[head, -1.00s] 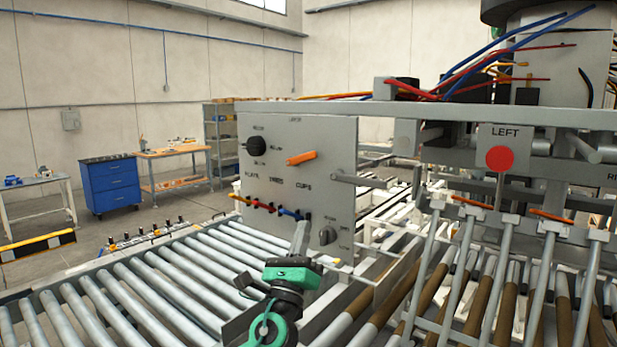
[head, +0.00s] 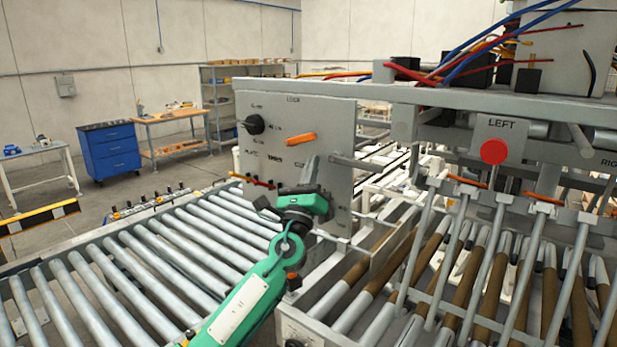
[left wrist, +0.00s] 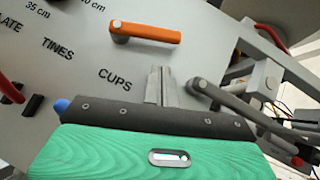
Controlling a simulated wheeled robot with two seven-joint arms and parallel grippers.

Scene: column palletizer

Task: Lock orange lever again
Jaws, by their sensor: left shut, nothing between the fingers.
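The orange lever (head: 301,139) sits on the grey control panel (head: 340,115) under the LOCK label and lies close to horizontal. In the left wrist view the orange lever (left wrist: 146,32) points right from its pivot, with its tip a little lower. My left gripper (head: 311,165) is in front of the panel, just below and right of the lever, apart from it. In the left wrist view its closed fingers (left wrist: 158,80) are beside the CUPS label, below the lever, with nothing between them. My right gripper is not in view.
A black knob (head: 254,124) is on the panel's left. A grey bar (left wrist: 235,97) sticks out close to the right of my fingers. Roller conveyors (head: 190,245) run below. A red disc (head: 494,151) is at the right under LEFT.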

